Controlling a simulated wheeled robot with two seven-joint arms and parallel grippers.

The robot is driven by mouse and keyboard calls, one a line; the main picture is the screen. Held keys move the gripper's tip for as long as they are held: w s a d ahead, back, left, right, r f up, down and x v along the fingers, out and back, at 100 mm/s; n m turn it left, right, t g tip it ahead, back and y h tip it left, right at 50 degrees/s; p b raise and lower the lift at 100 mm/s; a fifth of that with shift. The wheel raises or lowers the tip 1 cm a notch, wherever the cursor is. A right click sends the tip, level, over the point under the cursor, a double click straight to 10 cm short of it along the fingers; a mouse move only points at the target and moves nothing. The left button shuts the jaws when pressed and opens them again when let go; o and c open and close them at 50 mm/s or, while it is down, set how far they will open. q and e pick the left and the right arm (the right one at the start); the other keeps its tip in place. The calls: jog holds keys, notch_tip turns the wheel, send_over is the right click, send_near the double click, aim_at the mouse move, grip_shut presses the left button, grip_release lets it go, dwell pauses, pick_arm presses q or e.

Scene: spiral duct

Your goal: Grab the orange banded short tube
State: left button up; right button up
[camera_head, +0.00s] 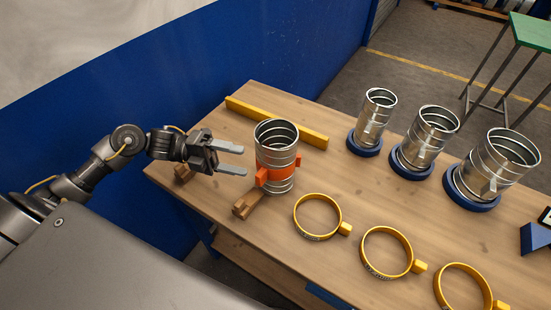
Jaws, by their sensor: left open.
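The orange banded short tube (276,153) is a ribbed silver metal tube with an orange band (280,174) around its lower part. It stands upright near the left end of the wooden table, open at the top. My left gripper (238,160) is just left of the tube, with its two fingers apart and pointing right towards it. Nothing is between the fingers. In the picture the fingertips come close to the tube's left side; I cannot tell whether they touch it. My right gripper is not in view.
A yellow bar (300,131) lies behind the tube. A wooden block (248,204) is in front of it. Three yellow rings, one being (317,216), lie along the front. Three silver tubes on blue bases, one being (376,114), stand at the back right. A blue wall (190,75) rises at left.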

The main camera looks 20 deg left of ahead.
aim_at(256, 179)
pick_arm(q)
jog(key=f, duration=0.4)
jog(key=f+p, duration=0.1)
jog(key=f, duration=0.1)
jog(key=shift+w+f, duration=0.25)
jog(key=shift+f, duration=0.1)
jog(key=shift+d, duration=0.65)
jog(key=d+p, duration=0.3)
jog(key=d, duration=0.3)
jog(key=shift+w+p, duration=0.4)
jog(key=shift+w, duration=0.05)
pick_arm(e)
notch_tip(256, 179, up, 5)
pick_arm(q)
jog(key=shift+c, duration=0.4)
jog(key=c, duration=1.2)
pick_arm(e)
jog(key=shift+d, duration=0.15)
